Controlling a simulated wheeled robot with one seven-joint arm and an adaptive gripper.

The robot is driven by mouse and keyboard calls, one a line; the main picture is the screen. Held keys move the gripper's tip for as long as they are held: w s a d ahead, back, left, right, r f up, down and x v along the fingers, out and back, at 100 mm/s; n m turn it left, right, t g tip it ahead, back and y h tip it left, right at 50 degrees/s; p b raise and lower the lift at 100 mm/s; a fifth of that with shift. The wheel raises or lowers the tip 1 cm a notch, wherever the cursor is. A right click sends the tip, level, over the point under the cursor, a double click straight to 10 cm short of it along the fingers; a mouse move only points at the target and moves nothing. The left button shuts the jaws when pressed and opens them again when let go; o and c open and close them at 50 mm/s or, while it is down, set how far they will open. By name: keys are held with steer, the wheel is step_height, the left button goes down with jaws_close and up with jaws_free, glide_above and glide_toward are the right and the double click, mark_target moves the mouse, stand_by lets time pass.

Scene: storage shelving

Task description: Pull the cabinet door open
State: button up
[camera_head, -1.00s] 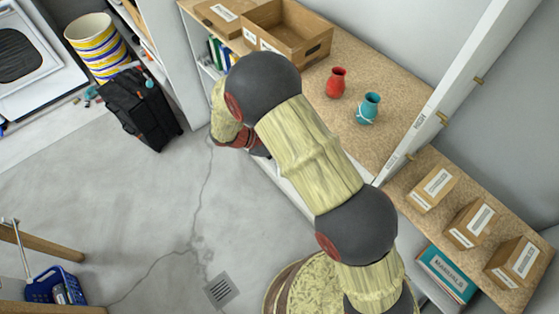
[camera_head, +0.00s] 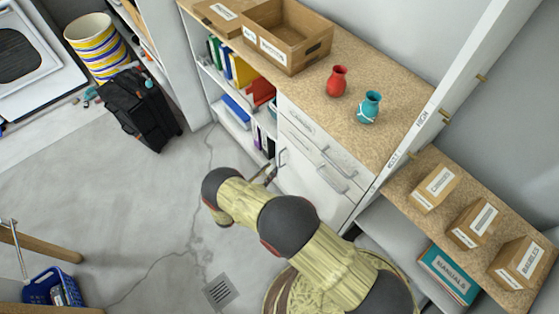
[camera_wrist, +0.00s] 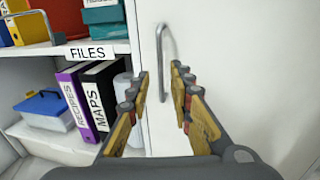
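The white cabinet door (camera_wrist: 235,70) fills the right of the wrist view and appears shut. It also shows in the head view (camera_head: 306,186), below the drawers. Its vertical grey bar handle (camera_wrist: 160,55) is near the door's left edge. My gripper (camera_wrist: 161,85) is open, with one finger on each side of the handle's lower part. I cannot tell whether either finger touches it. In the head view my gripper (camera_head: 266,175) is small, in front of the door's left side and partly hidden by my arm.
Open shelves (camera_wrist: 45,50) with binders and a blue-lidded box (camera_wrist: 46,110) are left of the door. Drawers (camera_head: 320,150) sit above it. Vases and an open cardboard box (camera_head: 287,40) stand on the countertop. The floor (camera_head: 150,215) left of my arm is clear.

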mark_target(280, 167)
steer(key=b+x, duration=0.1)
steer(key=x, duration=0.6)
steer(key=shift+c, duration=0.8)
steer(key=c, duration=0.4)
jaws_close()
